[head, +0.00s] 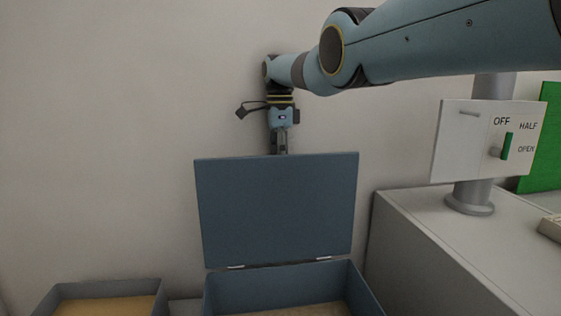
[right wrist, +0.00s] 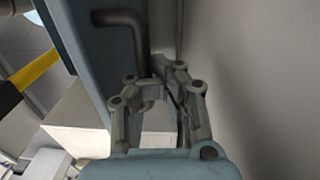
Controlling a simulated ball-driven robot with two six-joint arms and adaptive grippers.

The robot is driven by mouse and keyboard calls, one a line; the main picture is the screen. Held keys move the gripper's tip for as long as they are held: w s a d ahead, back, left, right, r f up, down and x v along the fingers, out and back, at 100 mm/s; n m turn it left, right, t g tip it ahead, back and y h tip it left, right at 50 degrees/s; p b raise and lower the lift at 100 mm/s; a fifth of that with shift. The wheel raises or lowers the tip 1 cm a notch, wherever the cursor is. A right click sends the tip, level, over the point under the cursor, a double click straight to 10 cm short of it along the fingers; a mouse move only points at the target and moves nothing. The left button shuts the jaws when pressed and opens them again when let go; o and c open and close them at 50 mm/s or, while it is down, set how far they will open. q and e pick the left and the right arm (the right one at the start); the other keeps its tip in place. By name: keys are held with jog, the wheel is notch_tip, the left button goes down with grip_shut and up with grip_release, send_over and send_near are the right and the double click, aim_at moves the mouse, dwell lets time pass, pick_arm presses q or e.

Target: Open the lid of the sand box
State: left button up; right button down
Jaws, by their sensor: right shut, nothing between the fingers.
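The sand box (head: 275,286) is a blue-grey box at the bottom of the head view, with sand-coloured fill inside. Its lid (head: 278,208) stands open and upright on hinges at the back edge. My right gripper (head: 280,146) points down behind the lid's top edge, and its fingertips are hidden there. In the right wrist view the right gripper (right wrist: 158,88) is shut and empty, beside the lid's outer face (right wrist: 78,40). A dark bent handle (right wrist: 128,22) on that face is close to the fingers. My left gripper is out of view.
A second box (head: 65,293) with sandy fill sits at the lower left. A pale cabinet (head: 450,250) at the right bears a post with an OFF/HALF/OPEN panel (head: 455,150) and green lever (head: 507,146). A plain wall (head: 110,120) is close behind the lid.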

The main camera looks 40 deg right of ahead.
jog(key=shift+s+a+f, duration=0.1)
jog(key=shift+s+f, duration=0.05)
jog(key=shift+f, duration=0.2)
jog(key=c, duration=2)
grip_release()
jog(key=o, duration=0.7)
jog(key=shift+r, duration=0.1)
jog(key=shift+c, duration=0.2)
notch_tip(320, 180, up, 8)
jog(key=shift+w+d+f, duration=0.2)
jog(key=shift+w+d, duration=0.05)
jog(key=shift+w, duration=0.05)
